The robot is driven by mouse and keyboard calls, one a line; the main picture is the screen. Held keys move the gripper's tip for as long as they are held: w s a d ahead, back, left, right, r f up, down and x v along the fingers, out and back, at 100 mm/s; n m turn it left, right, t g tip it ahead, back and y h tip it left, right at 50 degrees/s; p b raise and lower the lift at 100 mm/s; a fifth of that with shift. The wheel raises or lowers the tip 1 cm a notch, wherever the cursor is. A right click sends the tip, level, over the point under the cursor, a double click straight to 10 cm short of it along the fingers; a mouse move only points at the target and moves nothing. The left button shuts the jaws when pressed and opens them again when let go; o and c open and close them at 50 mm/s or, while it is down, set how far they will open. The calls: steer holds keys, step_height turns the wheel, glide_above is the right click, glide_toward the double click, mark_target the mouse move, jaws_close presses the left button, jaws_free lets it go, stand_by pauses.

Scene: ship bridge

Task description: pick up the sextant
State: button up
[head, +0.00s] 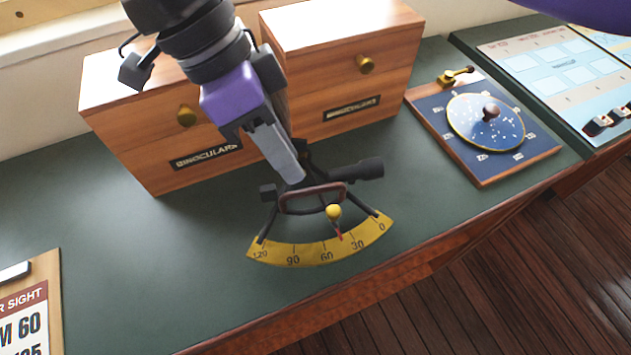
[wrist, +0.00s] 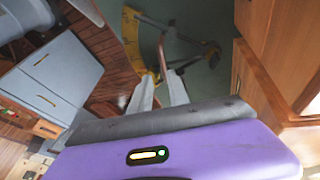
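The sextant (head: 320,252) lies on the green desktop, with its yellow scale arc toward the front edge and its black telescope (head: 366,169) toward the right. It has a reddish-brown loop handle and a small yellow knob (head: 333,211). My gripper (head: 296,178) reaches down from the upper left, its fingertips right at the handle's far left end. In the wrist view, the two pale fingers (wrist: 158,80) are apart, with part of the handle at or just beyond their tips. The yellow arc (wrist: 131,38) shows beyond them. I cannot tell whether the fingers touch the handle.
Two wooden binoculars boxes (head: 150,148) (head: 340,75) stand behind the sextant, close to my gripper. A blue board with a round dial (head: 485,130) lies to the right. A clipboard (head: 52,300) lies at the left front. The desktop between clipboard and sextant is clear.

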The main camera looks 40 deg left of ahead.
mark_target(322, 187)
steer(key=shift+t, duration=0.3)
steer(key=shift+w+p+x, duration=0.1)
steer(key=shift+w+x, duration=0.1)
steer(key=shift+x, duration=1)
steer(key=shift+w+p+x, duration=0.1)
steer(key=shift+w+x, duration=0.15)
steer(key=shift+x, duration=0.9)
steer(key=shift+w+p+x, duration=0.1)
steer(key=shift+w+x, duration=0.1)
steer(key=shift+x, duration=1)
steer(key=shift+r, duration=0.2)
jaws_close()
steer(key=shift+r, duration=0.15)
